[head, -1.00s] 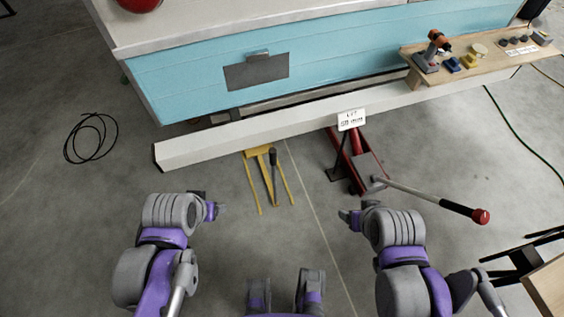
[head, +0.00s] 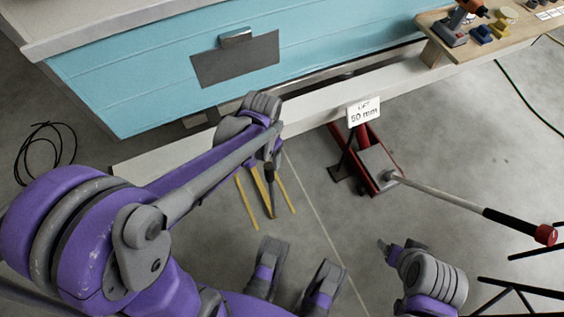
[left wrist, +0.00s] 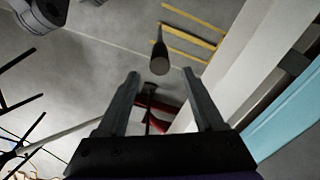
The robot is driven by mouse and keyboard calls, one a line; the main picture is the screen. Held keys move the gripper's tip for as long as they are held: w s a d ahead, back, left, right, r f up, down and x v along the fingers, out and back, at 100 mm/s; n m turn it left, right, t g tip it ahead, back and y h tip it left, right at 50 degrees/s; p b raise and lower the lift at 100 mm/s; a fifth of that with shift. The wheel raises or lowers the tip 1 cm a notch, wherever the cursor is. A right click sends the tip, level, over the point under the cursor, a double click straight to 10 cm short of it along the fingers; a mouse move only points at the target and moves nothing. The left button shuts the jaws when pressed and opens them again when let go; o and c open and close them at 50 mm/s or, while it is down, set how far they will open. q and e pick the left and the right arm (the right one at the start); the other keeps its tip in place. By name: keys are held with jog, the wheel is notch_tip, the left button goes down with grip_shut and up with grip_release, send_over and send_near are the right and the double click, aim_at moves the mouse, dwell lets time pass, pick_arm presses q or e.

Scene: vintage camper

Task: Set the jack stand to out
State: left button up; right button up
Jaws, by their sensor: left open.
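The yellow jack stand (head: 260,190) lies low on the floor by the white beam, with yellow rails and a dark upright handle (head: 271,174). My left gripper (head: 268,155) is above the stand and partly covers it and the handle's top in the head view. In the left wrist view the gripper (left wrist: 162,76) is open and empty. The handle's round end (left wrist: 159,65) shows just beyond the gap between the fingertips, with the yellow rails (left wrist: 187,43) behind it. My right gripper (head: 384,247) is low over the floor; its jaw gap is unclear.
A red floor jack (head: 377,168) with a long red-tipped handle (head: 460,200) stands to the right, beside a "LIFT 50 mm" sign (head: 364,111). The white beam (head: 310,120) runs along the turquoise camper (head: 120,90). A tool shelf (head: 440,52) is at upper right.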

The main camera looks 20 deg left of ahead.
aim_at(270, 173)
pick_arm(q)
jog(key=shift+w+f, duration=0.2)
jog(key=shift+f, duration=0.45)
notch_tip(270, 173, down, 10)
jog(key=b, duration=0.4)
jog(key=shift+r, duration=0.1)
jog(key=shift+s, duration=0.1)
jog(key=shift+c, duration=0.3)
grip_shut()
dwell(0.4)
